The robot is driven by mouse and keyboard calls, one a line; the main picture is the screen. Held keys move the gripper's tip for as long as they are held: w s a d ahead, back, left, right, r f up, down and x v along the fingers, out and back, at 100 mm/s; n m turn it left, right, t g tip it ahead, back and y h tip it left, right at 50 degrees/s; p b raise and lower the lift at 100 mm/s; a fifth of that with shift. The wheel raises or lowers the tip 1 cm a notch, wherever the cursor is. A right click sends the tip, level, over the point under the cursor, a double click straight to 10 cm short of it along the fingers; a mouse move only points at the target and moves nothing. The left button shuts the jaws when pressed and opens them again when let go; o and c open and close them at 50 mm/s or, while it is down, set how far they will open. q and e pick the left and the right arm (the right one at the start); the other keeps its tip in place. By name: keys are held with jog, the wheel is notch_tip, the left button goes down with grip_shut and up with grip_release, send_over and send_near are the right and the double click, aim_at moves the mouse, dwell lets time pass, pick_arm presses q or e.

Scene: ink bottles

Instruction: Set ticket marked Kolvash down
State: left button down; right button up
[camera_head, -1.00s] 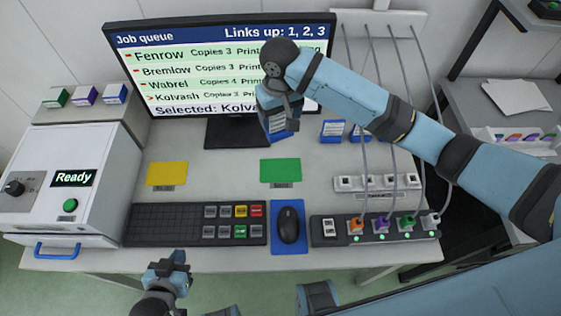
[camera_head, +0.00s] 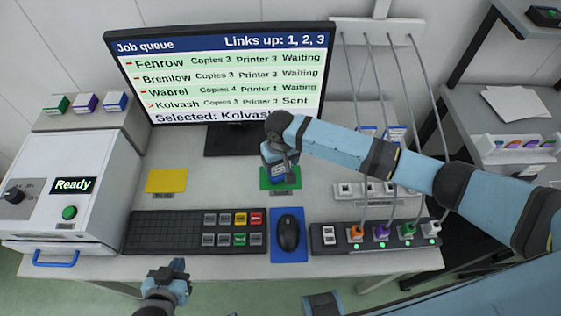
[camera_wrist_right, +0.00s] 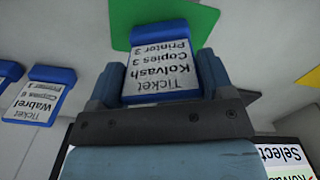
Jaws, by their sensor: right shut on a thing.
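My right gripper (camera_head: 279,163) is shut on the Kolvash ticket (camera_wrist_right: 160,62), a white card in a blue holder. In the right wrist view its text reads Kolvash, Copies 3, Printer 3, upside down. In the head view the ticket (camera_head: 279,174) is over the green mat (camera_head: 294,183), partly hidden by the gripper; I cannot tell whether it touches. The mat also shows beyond the ticket in the right wrist view (camera_wrist_right: 203,20). My left gripper (camera_head: 168,277) is low at the front edge, away from the ticket; its jaws are unclear.
The Wabrel ticket (camera_wrist_right: 38,95) stands to one side. A yellow mat (camera_head: 166,180), keyboard (camera_head: 165,231) and mouse (camera_head: 289,232) lie nearby. The monitor (camera_head: 220,75) stands behind. Cables run down to a switch strip (camera_head: 345,236) on the right.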

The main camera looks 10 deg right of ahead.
pick_arm(q)
jog(key=shift+r, duration=0.1)
pick_arm(e)
jog(key=shift+f, duration=0.1)
jog(key=o, duration=1.2)
notch_tip(320, 180, up, 12)
jog(key=shift+r, duration=0.15)
jog(key=shift+a, duration=0.1)
